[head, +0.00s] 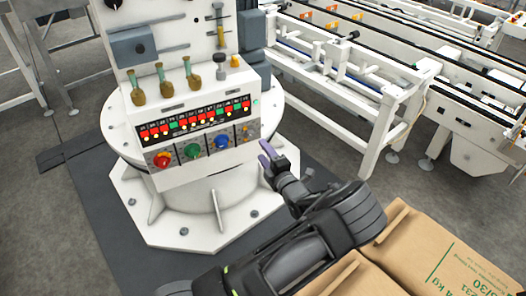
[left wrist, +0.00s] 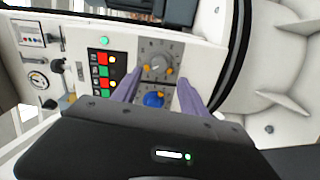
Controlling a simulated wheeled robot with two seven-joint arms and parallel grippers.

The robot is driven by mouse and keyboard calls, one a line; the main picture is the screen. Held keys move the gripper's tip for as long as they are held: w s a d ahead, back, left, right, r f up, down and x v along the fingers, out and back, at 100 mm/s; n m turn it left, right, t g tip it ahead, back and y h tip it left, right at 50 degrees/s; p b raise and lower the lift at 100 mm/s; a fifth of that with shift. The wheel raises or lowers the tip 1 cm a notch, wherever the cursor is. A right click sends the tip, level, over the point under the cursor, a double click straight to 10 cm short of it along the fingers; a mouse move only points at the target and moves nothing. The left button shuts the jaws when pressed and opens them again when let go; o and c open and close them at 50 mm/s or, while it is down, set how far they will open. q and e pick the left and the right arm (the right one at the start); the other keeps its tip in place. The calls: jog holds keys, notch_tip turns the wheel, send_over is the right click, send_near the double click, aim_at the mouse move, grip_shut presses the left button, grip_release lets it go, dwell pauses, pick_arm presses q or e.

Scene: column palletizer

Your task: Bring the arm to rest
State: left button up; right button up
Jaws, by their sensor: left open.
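My left arm comes in from the bottom of the head view, and my left gripper (head: 267,157) is just off the right end of the white control panel (head: 205,158). Its purple fingers are apart and nothing shows between them in the head view. In the left wrist view, the two fingers of the left gripper (left wrist: 160,88) stand apart in front of the panel, with the blue knob (left wrist: 154,99) seen between them. I cannot tell the exact gap to the panel. My right gripper is not in view.
The panel carries red, green and blue knobs (head: 222,142) and a row of lit buttons. Several brown-and-green levers (head: 165,82) stand above it. Cardboard boxes (head: 430,255) are at the lower right. White conveyor frames (head: 340,85) fill the upper right. Grey floor is open at left.

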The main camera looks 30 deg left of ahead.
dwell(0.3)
pick_arm(q)
jog(key=s+a+f+n+g+h, duration=0.2)
jog(key=s+f+n+g, duration=0.45)
jog(key=s+f, duration=0.5)
jog(key=s+d+f+n+g+h, duration=0.25)
jog(key=s+d+f+n, duration=0.2)
jog(key=s, duration=0.25)
jog(key=s+d+f+n+g+h, duration=0.2)
jog(key=s+d+f+n+h, duration=0.1)
jog(key=s+f+n, duration=0.4)
jog(key=s+d+f+n+g+h, duration=0.1)
jog(key=s+d+n+h, duration=0.35)
jog(key=d, duration=0.35)
jog(key=s+d+f+n+h, duration=0.1)
jog(key=s+d+n+h, duration=0.2)
jog(key=s+d+n, duration=0.35)
jog(key=w+d+r+n+t+h, duration=0.2)
jog(key=d+r+n, duration=0.1)
jog(key=d+n, duration=0.4)
jog(key=w+d+r+n+t+h, duration=0.2)
jog(key=d+r+n, duration=0.1)
jog(key=d+n, duration=0.4)
jog(key=shift+d+r+n, duration=0.15)
jog(key=shift+r+n, duration=0.15)
jog(key=shift+n, duration=0.6)
